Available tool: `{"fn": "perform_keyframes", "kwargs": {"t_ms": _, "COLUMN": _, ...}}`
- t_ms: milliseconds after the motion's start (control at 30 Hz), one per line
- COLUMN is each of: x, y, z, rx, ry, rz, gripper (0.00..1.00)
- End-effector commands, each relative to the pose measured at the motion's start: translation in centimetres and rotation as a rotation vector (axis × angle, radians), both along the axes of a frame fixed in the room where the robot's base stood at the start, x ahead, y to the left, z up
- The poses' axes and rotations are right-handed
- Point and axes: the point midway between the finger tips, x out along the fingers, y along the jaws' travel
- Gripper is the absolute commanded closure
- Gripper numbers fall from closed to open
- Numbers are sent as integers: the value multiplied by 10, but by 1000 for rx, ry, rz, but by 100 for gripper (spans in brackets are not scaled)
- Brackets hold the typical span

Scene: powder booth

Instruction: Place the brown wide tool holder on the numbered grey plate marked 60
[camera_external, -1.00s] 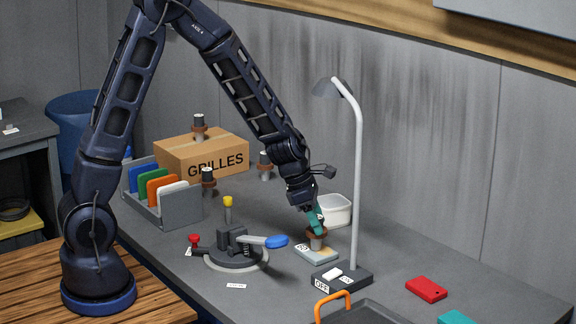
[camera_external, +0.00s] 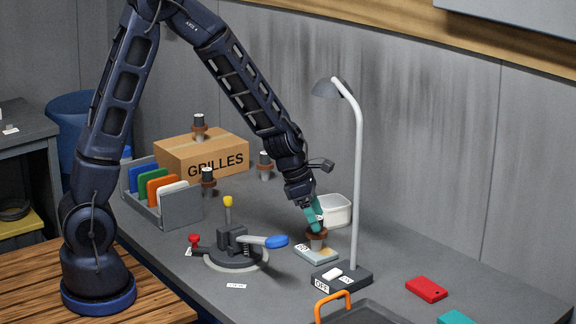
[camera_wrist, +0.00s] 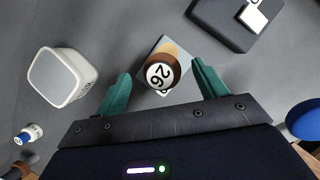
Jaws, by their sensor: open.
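In the wrist view the holder (camera_wrist: 163,72) shows a white top with a number, and the plate (camera_wrist: 146,50) has a tan round patch. The plate's label is too small to read in the external view. My gripper (camera_wrist: 161,70) is open, its teal fingers apart on either side of the holder. In the external view my gripper (camera_external: 314,214) is just above the holder.
Other brown-collared holders stand on the GRILLES box (camera_external: 199,133), beside it (camera_external: 265,166) and in front of it (camera_external: 208,182). A white tub (camera_external: 336,212) is behind the plate. A lamp (camera_external: 357,190) and a clamp with blue handle (camera_external: 276,241) stand close by.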

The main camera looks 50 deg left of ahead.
Motion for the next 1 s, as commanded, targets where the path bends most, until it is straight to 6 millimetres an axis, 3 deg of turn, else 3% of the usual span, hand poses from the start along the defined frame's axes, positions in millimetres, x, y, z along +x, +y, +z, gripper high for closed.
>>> {"fn": "perform_keyframes", "kwargs": {"t_ms": 500, "x": -21, "y": 21, "z": 72, "rx": 0, "ry": -2, "rz": -1, "gripper": 29}}
{"fn": "perform_keyframes", "kwargs": {"t_ms": 833, "x": -28, "y": 29, "z": 96, "rx": 1, "ry": -3, "rz": -4, "gripper": 29}}
{"fn": "perform_keyframes", "kwargs": {"t_ms": 1000, "x": -41, "y": 38, "z": 115, "rx": 31, "ry": -46, "rz": -124, "gripper": 29}}
